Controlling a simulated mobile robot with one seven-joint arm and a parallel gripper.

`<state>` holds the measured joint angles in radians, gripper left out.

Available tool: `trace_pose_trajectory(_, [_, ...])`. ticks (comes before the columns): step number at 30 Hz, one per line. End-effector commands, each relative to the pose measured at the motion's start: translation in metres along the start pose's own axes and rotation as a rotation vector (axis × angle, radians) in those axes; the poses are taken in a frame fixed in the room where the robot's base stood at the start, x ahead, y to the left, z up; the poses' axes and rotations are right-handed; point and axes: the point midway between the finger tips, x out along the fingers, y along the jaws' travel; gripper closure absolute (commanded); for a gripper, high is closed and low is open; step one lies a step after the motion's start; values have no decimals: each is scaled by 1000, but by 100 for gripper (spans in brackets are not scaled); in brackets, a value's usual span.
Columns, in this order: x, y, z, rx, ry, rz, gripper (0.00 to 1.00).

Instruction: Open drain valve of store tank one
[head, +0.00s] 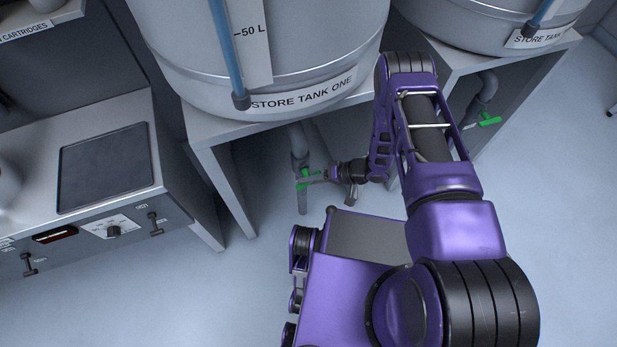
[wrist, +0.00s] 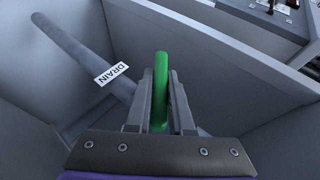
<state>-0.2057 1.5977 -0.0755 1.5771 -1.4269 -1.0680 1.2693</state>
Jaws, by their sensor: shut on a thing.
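Store tank one (head: 275,60) is a large pale metal tank on a grey stand, with its name label on the lower rim. Its grey drain pipe (head: 298,140) comes down below the stand. A green valve handle (head: 304,174) is on that pipe. In the wrist view the green handle (wrist: 161,75) stands between my gripper's fingers (wrist: 161,95), which are shut on it; its lower part is partly hidden by them. A pipe with a DRAIN label (wrist: 111,73) lies to the left. My gripper (head: 314,178) also shows at the handle in the head view.
A second store tank (head: 490,22) stands at upper right, with its own green valve handle (head: 489,121) below. A cabinet (head: 110,190) with switches is at left. The stand's leg (head: 222,185) is close left of the drain pipe. Floor is clear at lower left.

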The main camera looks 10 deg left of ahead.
Motion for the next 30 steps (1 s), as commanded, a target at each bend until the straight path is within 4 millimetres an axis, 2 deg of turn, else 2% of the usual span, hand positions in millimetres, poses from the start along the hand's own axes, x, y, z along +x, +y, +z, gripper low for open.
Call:
trace_pose_trajectory(1, [-2, -4, -1, -16, -1, 40, 100])
trace_pose_trajectory(15, [0, -3, 1, -177, -3, 434, 100])
trace_pose_trajectory(30, [2, -1, 1, -320, -3, 759, 100])
